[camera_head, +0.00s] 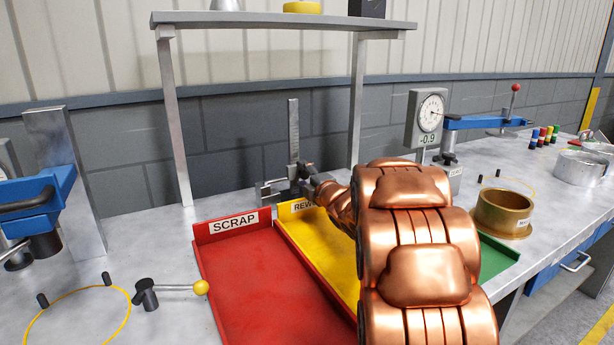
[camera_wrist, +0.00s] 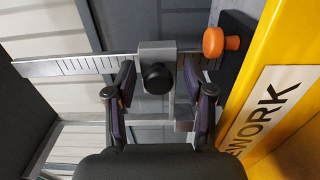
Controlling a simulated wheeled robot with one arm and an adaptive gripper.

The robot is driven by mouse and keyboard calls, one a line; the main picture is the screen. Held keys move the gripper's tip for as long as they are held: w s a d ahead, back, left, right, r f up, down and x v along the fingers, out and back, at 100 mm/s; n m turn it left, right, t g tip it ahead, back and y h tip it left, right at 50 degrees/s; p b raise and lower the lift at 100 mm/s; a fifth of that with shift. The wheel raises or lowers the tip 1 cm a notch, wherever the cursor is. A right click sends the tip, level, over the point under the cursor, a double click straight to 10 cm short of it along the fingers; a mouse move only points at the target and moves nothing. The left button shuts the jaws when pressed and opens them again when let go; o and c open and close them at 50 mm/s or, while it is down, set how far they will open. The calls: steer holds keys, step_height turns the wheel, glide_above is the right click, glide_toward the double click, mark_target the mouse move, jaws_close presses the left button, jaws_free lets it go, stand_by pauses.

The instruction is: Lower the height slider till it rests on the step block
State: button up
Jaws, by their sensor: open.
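The height slider (camera_wrist: 155,54) is a grey block with a black round knob, set on a graduated steel scale (camera_wrist: 70,65). In the head view the scale (camera_head: 293,130) stands upright behind the yellow tray. My gripper (camera_wrist: 158,92) is open, with one finger on each side of the slider and small gaps showing. In the head view my gripper (camera_head: 308,178) is at the gauge and hides most of the slider. A grey metal piece (camera_head: 267,192) beside the gauge's foot may be the step block. I cannot tell the slider's clearance above it.
An orange knob (camera_wrist: 219,42) is near the gauge's dark base. The yellow rework tray (camera_head: 300,228) and red scrap tray (camera_head: 260,275) lie in front. A shelf (camera_head: 280,22) stands over the gauge. A dial gauge (camera_head: 429,113) and brass ring (camera_head: 503,213) are to the right.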

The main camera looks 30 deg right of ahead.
steer(key=shift+r, duration=0.1)
step_height(320, 180, up, 10)
steer(key=shift+f, duration=0.1)
stand_by(0.4)
steer(key=s, duration=0.9)
steer(key=shift+a, duration=0.35)
stand_by(0.8)
stand_by(0.6)
